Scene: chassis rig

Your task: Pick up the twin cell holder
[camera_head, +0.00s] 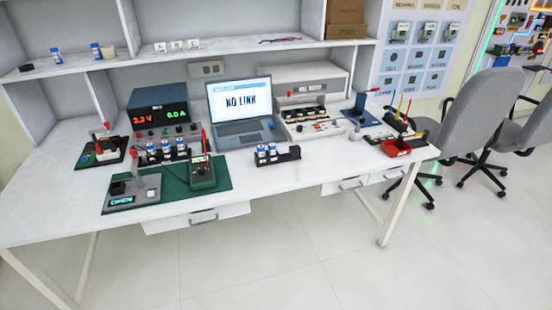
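A black holder (287,157) sits on the white table in front of the laptop. Two blue and white cells stand upright toward its left side, and its right part looks empty. It appears to be the twin cell holder. Another black holder (162,159) with several blue and white cells stands farther left, at the back of the green mat. Neither of my grippers is in view, and nothing touches the twin cell holder.
A green mat (178,190) bears a meter (202,174) and a grey device (133,196). The laptop (240,110) and a power supply (157,108) stand behind. A red tray (396,147) lies at right. White table (290,180) is clear in front of the holder.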

